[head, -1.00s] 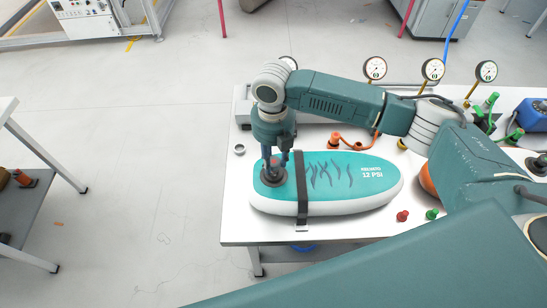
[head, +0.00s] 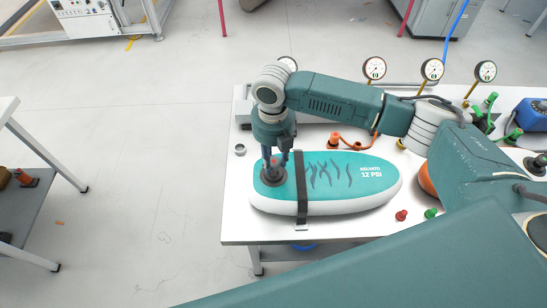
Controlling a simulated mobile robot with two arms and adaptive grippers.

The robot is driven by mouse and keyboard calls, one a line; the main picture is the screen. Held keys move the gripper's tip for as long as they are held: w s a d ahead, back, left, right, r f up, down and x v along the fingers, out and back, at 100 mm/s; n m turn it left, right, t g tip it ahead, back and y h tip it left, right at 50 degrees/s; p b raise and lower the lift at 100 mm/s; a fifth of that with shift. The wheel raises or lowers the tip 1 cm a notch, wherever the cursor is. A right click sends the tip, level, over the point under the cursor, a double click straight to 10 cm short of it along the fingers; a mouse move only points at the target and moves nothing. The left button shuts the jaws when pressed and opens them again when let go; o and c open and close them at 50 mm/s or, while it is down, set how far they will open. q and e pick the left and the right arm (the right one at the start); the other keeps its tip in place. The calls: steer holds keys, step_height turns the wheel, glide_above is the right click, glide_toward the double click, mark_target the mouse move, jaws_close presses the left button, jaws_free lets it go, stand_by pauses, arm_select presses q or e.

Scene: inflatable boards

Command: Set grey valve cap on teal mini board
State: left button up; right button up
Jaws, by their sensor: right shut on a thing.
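The teal mini board (head: 335,180) lies flat on the white table, with white sides, dark wavy marks and "12 PSI" on its top. My right gripper (head: 273,172) points straight down over the board's left end, with its fingers close together. It is shut on the grey valve cap, which is mostly hidden between the fingertips. A dark round valve seat (head: 268,184) shows at the fingertips on the board's top. Whether the cap touches it cannot be told. My left gripper is out of view.
A black strap (head: 301,190) crosses the board right of the gripper. A small grey ring (head: 240,149) lies to its left. A red cap (head: 401,215) and a green cap (head: 430,213) stand at the front right. Pressure gauges (head: 432,69) line the back. My right arm spans the table.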

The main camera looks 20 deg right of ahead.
mark_target(274, 162)
steer(key=shift+p, duration=0.4)
steer(key=shift+f+b, duration=0.7)
steer(key=shift+f, duration=0.7)
steer(key=o, duration=1.2)
steer(key=shift+r, duration=0.15)
step_height(274, 162, up, 12)
steer(key=shift+f, duration=0.15)
steer(key=shift+s, duration=0.1)
